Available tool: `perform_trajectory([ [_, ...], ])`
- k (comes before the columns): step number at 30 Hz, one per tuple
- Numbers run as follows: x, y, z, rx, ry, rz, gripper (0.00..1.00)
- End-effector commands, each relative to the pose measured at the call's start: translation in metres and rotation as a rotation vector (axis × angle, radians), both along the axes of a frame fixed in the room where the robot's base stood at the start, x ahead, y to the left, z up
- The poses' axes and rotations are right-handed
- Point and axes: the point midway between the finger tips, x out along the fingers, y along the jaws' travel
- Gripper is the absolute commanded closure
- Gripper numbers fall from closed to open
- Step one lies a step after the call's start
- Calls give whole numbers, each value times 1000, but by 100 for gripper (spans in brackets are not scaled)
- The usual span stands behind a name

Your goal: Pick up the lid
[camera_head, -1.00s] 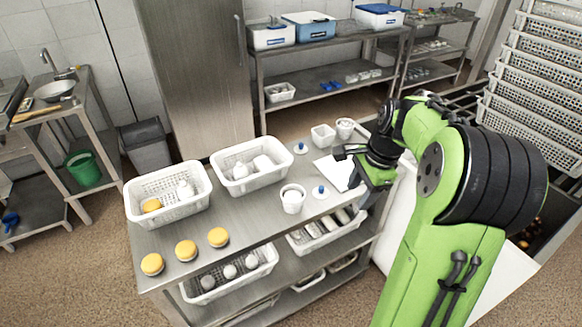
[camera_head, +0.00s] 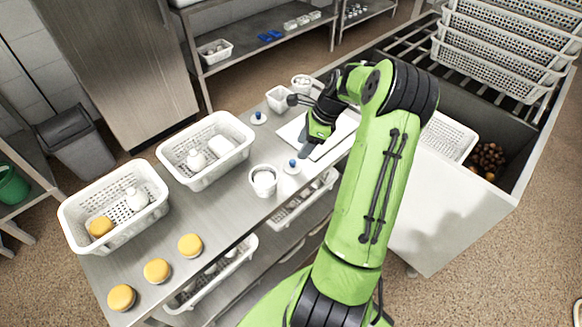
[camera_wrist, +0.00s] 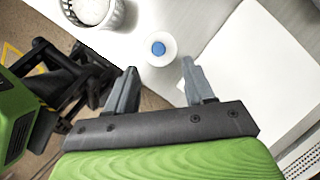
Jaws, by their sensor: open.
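A round white lid with a blue knob (camera_head: 292,167) lies on the steel table beside a white perforated cup (camera_head: 263,181). In the wrist view the lid (camera_wrist: 159,58) is just beyond the fingertips, about centred between them, with the cup (camera_wrist: 93,12) to its upper left. A second white lid with a blue knob (camera_head: 258,118) lies farther back on the table. My gripper (camera_wrist: 159,74) is open and empty, fingers apart on either side of the near lid's line. In the head view my gripper (camera_head: 305,152) is just above and right of the near lid, partly hidden by its own body.
A white flat board (camera_head: 341,137) lies right of the lid. Small white containers (camera_head: 278,98) stand behind. Two white baskets (camera_head: 205,148) (camera_head: 150,217) and several yellow-topped round items (camera_head: 157,271) occupy the table's left. A grey bin (camera_head: 75,145) stands on the floor.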

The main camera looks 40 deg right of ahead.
Motion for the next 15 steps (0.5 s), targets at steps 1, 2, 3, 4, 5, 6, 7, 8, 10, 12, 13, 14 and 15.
perform_trajectory([
  [1, 2, 3, -10, 1, 1, 1, 47],
  [2, 3, 4, -13, 0, 1, 0, 47],
  [3, 4, 5, -16, 0, 1, 0, 47],
  [4, 5, 6, -19, 0, 1, 0, 47],
  [5, 6, 7, -22, 0, 1, 0, 47],
  [6, 7, 9, -28, 1, 1, 1, 47],
  [7, 9, 11, -34, 2, 2, 2, 47],
  [8, 11, 13, -39, 1, 1, 3, 47],
  [10, 14, 18, -52, 1, 2, 2, 47],
  [12, 17, 20, -61, 0, 2, 2, 47],
  [13, 17, 21, -64, 0, 1, 1, 47],
  [14, 18, 21, -65, -1, 0, 1, 47],
  [15, 18, 22, -66, -1, 0, 1, 47],
])
